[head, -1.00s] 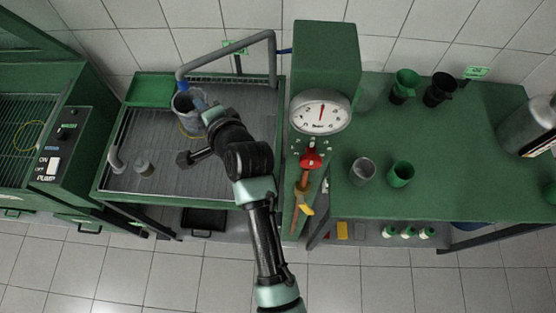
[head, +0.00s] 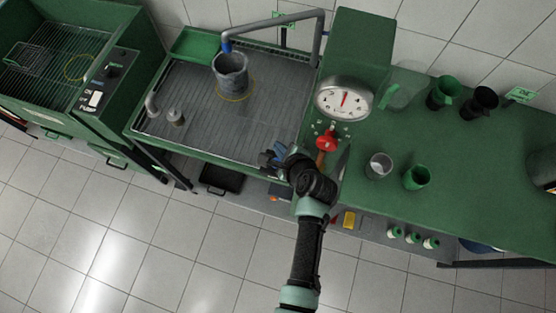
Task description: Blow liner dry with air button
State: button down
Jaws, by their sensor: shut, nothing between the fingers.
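The liner (head: 231,74), a grey open-topped cylinder, stands upright on the ribbed grey drain bench, inside a yellow ring (head: 236,98). A grey overhead pipe (head: 285,19) ends in a blue nozzle (head: 226,46) above or behind the liner's rim. My gripper (head: 268,158) is shut and empty at the bench's front right edge, well apart from the liner. A red knob (head: 326,141) sits under the white dial gauge (head: 343,100), right of my gripper. I cannot tell which control is the air button. Wetness on the liner is too small to see.
A green washer with a PUMP switch panel (head: 99,84) is at left. The green table (head: 460,150) at right bears several cups. The bench between liner and front edge is clear.

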jog(key=shift+f, duration=0.1)
jog(key=b, duration=0.8)
send_over(279, 160)
jog(key=s, duration=0.2)
notch_tip(279, 160, down, 7)
jog(key=shift+w+f, duration=0.1)
jog(key=shift+f, duration=0.7)
jog(key=shift+f, duration=0.1)
dwell(0.6)
jog(key=shift+f+b, duration=0.3)
jog(key=shift+b, duration=0.1)
jog(key=shift+f+b, duration=0.4)
jog(key=shift+f, duration=0.2)
dwell(0.6)
jog(key=shift+r, duration=0.1)
jog(key=shift+r+p, duration=0.9)
jog(key=shift+p, duration=0.2)
